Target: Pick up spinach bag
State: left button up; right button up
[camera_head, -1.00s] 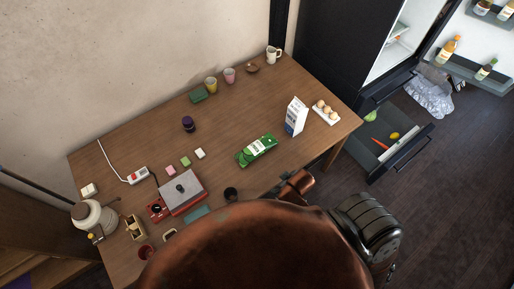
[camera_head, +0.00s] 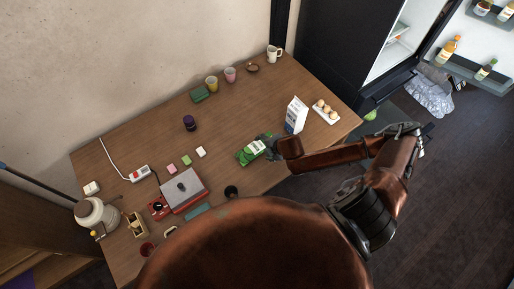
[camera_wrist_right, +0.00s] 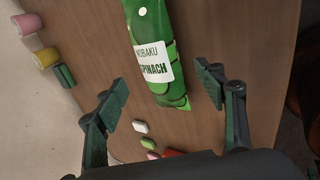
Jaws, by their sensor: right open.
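The green spinach bag (camera_head: 247,153) with a white label lies flat on the wooden table (camera_head: 262,105). My right gripper (camera_head: 270,143) is over the table at the bag's right end and hides part of it in the head view. In the right wrist view the bag (camera_wrist_right: 157,55) lies ahead of my right gripper (camera_wrist_right: 163,93), and its near end reaches between the two open fingers. The fingers look apart from the bag, with nothing held. My left gripper is not in view.
A white carton (camera_head: 295,115) stands close to the right gripper, with an egg tray (camera_head: 326,112) beyond it. A grey-topped red box (camera_head: 181,190) sits to the left. An open fridge (camera_head: 398,45) is at the right. The table's middle is mostly clear.

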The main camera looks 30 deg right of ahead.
aim_at(260, 147)
jog(key=x, duration=0.7)
jog(key=shift+w+d+f+b, duration=0.25)
jog(key=shift+w+d+b, duration=0.1)
jog(key=shift+c, duration=0.6)
jog(key=c, duration=1.3)
